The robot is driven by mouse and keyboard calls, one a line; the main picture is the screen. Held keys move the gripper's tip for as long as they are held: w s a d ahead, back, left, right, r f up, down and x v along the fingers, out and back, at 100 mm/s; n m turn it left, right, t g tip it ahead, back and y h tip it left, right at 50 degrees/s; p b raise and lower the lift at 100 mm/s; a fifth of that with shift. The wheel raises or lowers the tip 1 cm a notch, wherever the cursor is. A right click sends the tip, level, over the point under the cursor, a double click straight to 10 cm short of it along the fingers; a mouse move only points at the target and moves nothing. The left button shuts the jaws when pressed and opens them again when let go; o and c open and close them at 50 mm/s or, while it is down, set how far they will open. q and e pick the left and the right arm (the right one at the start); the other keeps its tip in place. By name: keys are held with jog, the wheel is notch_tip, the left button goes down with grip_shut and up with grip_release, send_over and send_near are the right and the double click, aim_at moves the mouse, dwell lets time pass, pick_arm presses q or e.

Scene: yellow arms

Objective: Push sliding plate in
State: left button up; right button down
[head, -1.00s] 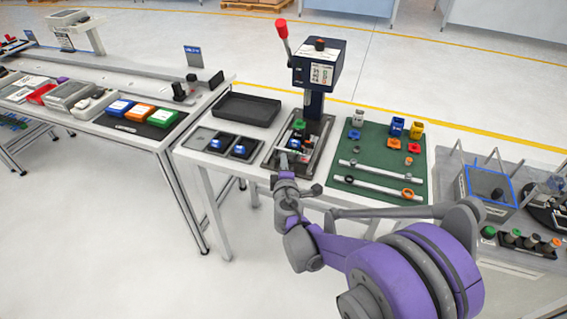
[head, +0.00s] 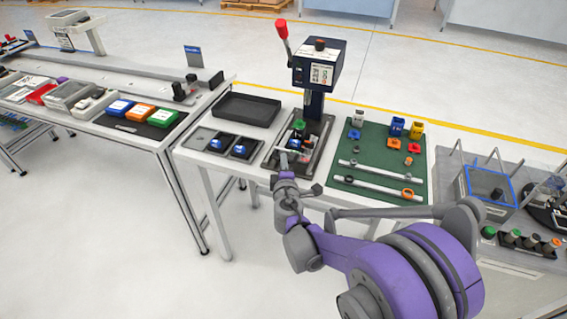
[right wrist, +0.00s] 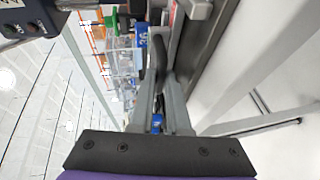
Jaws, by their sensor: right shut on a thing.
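The press (head: 318,68) stands on the white table, with a dark head, a red-knobbed lever and a dark base (head: 268,161). The sliding plate (head: 294,150) lies in the base below the press head, with small green and blue parts on it. My right gripper (head: 284,165) is at the near end of the plate, pointing toward the press. My left gripper is not in view.
A black tray (head: 247,109) and two small bins with blue parts lie left of the press. A green mat (head: 378,190) with rods and coloured parts lies to the right.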

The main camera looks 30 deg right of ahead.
aim_at(293, 151)
jog(key=w+d, duration=0.4)
jog(key=d, duration=0.1)
jog(key=shift+w+d, duration=0.25)
jog(key=shift+w, duration=0.1)
jog(key=shift+w+d+r, duration=0.1)
jog(key=shift+w+d, duration=0.05)
jog(key=c, duration=1.2)
grip_release()
jog(key=shift+o, duration=0.2)
jog(key=shift+w, duration=0.1)
jog(key=v, duration=1)
jog(key=shift+s+p, duration=0.35)
jog(key=shift+s, duration=0.05)
